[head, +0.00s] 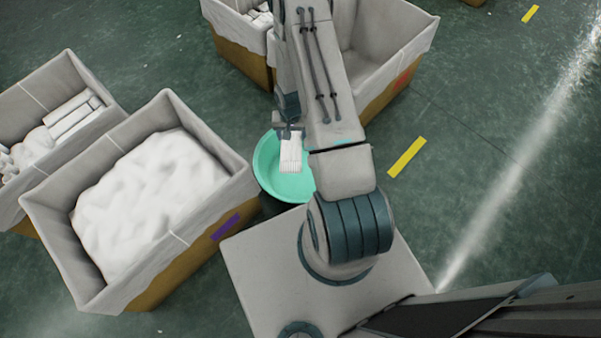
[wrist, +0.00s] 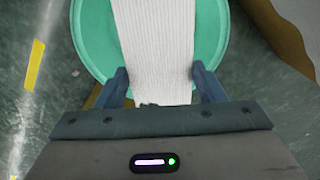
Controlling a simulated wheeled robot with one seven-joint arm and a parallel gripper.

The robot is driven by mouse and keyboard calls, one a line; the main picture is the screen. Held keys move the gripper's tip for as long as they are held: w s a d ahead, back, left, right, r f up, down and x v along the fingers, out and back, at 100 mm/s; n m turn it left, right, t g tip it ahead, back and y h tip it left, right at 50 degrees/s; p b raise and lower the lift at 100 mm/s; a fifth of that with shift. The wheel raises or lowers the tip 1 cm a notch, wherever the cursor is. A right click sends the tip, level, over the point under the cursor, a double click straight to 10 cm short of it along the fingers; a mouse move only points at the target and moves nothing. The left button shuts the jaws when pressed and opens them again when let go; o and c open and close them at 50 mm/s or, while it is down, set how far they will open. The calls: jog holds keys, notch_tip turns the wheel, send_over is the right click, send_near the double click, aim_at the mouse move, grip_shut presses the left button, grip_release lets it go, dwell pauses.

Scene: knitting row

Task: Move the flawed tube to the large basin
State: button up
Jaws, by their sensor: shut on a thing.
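The flawed tube (head: 290,153) is a white ribbed knitted piece hanging from my gripper (head: 289,132). It also shows in the wrist view (wrist: 155,45), where my gripper (wrist: 160,88) is shut on it, with one blue finger at each side. Any flaw on it is too small to tell. The large basin (head: 267,165) is round and green, beside my base. It also shows in the wrist view (wrist: 95,45), behind the tube. The tube appears over the basin; its height above the bottom is unclear. My arm hides the basin's right part.
A lined bin with a white heap (head: 240,196) and a purple mark stands left of the basin. Another bin with white rolls (head: 98,80) is farther left. Lined bins (head: 412,45) stand behind my arm. Green floor with a yellow strip (head: 406,157) is clear at right.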

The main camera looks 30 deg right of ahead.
jog(key=d+f+m+b, duration=0.1)
jog(key=d+f+b, duration=0.1)
jog(key=f+b, duration=0.4)
jog(key=d+f+m+b, duration=0.1)
jog(key=d+f+b, duration=0.2)
jog(key=f, duration=1)
jog(key=shift+f+m+b, duration=0.15)
jog(key=shift+m+b, duration=0.25)
jog(key=shift+b, duration=1.3)
jog(key=o, duration=1)
jog(key=shift+o, duration=0.2)
notch_tip(320, 180, up, 14)
jog(key=p, duration=0.5)
